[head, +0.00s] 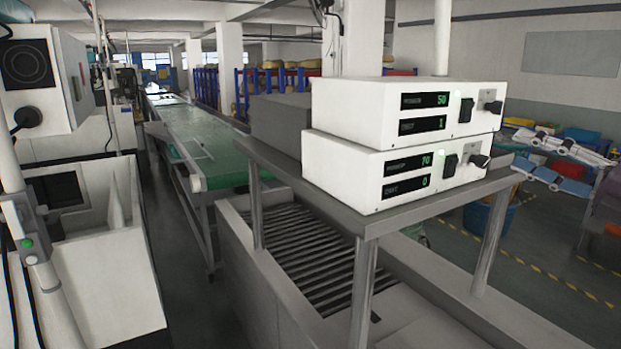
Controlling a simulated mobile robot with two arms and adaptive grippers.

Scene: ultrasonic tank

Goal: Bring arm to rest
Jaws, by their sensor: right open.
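My right gripper (518,148) is at the right side of the head view, with its fingers pointing left. Its pale upper finger and bluish lower finger are spread apart, and I see nothing held between them. It appears just right of the two stacked white control boxes, apart from them in the picture. My left gripper is not in view.
Two white control boxes, an upper one (360,101) and a lower one (345,171), sit on a grey metal shelf (395,216) above a slatted tank (310,255). A green conveyor (205,140) runs back at left. White machinery (105,265) fills the left side.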

